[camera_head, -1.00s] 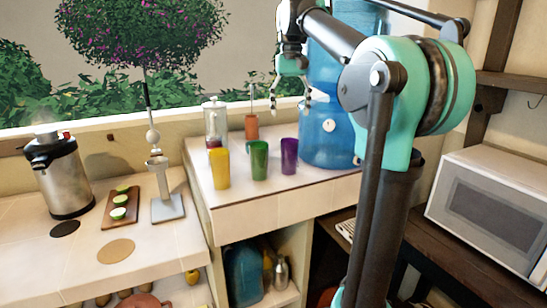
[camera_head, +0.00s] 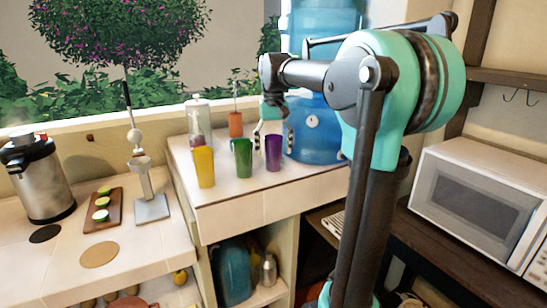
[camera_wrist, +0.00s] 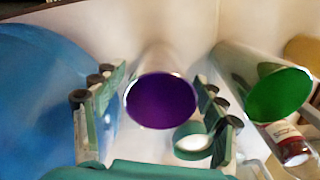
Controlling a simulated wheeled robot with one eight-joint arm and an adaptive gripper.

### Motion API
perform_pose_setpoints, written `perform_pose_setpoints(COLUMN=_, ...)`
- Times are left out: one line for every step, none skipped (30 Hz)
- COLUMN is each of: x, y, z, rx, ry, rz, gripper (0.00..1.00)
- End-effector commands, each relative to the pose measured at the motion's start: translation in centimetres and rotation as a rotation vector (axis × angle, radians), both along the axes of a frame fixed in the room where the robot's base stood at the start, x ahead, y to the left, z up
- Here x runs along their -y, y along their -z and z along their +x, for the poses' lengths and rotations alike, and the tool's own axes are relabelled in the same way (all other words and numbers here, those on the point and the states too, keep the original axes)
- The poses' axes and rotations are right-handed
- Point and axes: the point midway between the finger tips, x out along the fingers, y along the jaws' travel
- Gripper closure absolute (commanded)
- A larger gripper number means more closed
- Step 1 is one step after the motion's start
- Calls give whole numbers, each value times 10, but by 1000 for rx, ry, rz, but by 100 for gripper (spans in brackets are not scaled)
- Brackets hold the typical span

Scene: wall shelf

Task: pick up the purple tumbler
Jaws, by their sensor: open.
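The purple tumbler (camera_head: 273,153) stands upright on the raised white counter, to the right of the green tumbler (camera_head: 243,158). The green tumbler (camera_wrist: 279,96) is just beyond the right finger.
A large blue water jug (camera_head: 318,135) stands close on the right of the purple tumbler. A yellow tumbler (camera_head: 204,167) stands left of the green one. A glass jar (camera_head: 198,122) and an orange object (camera_head: 236,124) are behind. The counter's front strip is clear.

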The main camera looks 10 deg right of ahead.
Motion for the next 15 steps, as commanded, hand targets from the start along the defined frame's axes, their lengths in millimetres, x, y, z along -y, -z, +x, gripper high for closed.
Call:
perform_pose_setpoints(x=0, y=9, z=-1, rx=0, ry=0, rz=0, gripper=29)
perform_pose_setpoints(x=0, y=13, z=-1, rx=0, ry=0, rz=0, gripper=29)
perform_pose_setpoints(x=0, y=18, z=-1, rx=0, ry=0, rz=0, gripper=29)
perform_pose_setpoints(x=0, y=22, z=-1, rx=0, ry=0, rz=0, gripper=29)
perform_pose_setpoints(x=0, y=25, z=-1, rx=0, ry=0, rz=0, gripper=29)
perform_pose_setpoints(x=0, y=28, z=-1, rx=0, ry=0, rz=0, gripper=29)
perform_pose_setpoints(x=0, y=30, z=-1, rx=0, ry=0, rz=0, gripper=29)
perform_pose_setpoints(x=0, y=31, z=-1, rx=0, ry=0, rz=0, gripper=29)
perform_pose_setpoints(x=0, y=32, z=-1, rx=0, ry=0, rz=0, gripper=29)
perform_pose_setpoints(x=0, y=32, z=-1, rx=0, ry=0, rz=0, gripper=29)
perform_pose_setpoints(x=0, y=32, z=-1, rx=0, ry=0, rz=0, gripper=29)
perform_pose_setpoints(x=0, y=32, z=-1, rx=0, ry=0, rz=0, gripper=29)
perform_pose_setpoints(x=0, y=32, z=-1, rx=0, ry=0, rz=0, gripper=29)
perform_pose_setpoints(x=0, y=32, z=-1, rx=0, ry=0, rz=0, gripper=29)
perform_pose_setpoints(x=0, y=32, z=-1, rx=0, ry=0, rz=0, gripper=29)
